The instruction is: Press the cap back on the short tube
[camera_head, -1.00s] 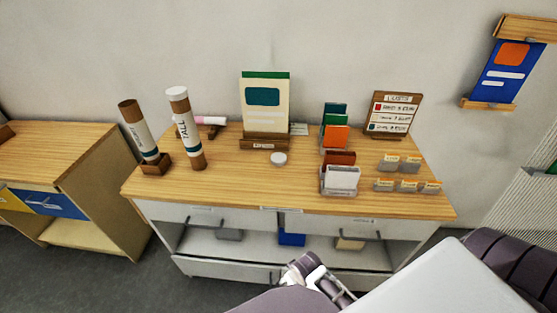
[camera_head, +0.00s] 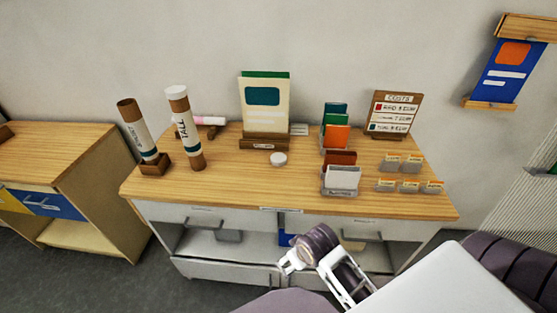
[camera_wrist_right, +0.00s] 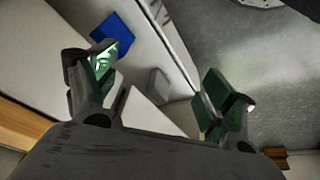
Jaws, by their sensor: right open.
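The short tube (camera_head: 136,130) leans in a brown stand at the left of the table; its brown upper end shows no cap. A white cap (camera_head: 279,159) lies on the tabletop near the middle, apart from the tube. My right gripper (camera_wrist_right: 160,84) is open, with nothing between its green-padded fingers in the right wrist view. My right arm is at the bottom of the head view, in front of the drawers and away from the cap. Its fingertips are not clear there. My left gripper is not in view.
The tall tube (camera_head: 184,130) with a white top stands right of the short one. A card display (camera_head: 264,105) stands behind the cap. Card holders (camera_head: 341,180) and a price sign (camera_head: 394,112) are farther right. The wood around the cap is clear. Drawers (camera_head: 228,271) are below.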

